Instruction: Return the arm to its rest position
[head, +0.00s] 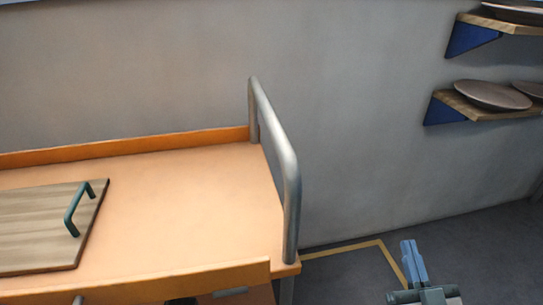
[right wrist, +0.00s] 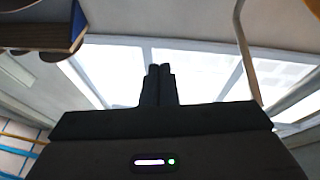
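My right gripper (head: 412,262) is at the lower right of the head view, over the dark floor to the right of the orange cart. Its blue-grey fingers point up in the picture. In the right wrist view, the two dark fingers (right wrist: 158,85) are together with nothing visible between them, so it is shut and empty. My left gripper is not in view.
The orange cart (head: 190,210) has a metal rail (head: 275,150) and a wooden board with a green handle (head: 40,230). Wall shelves at upper right hold plates (head: 492,95). The right wrist view shows bright windows (right wrist: 200,70).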

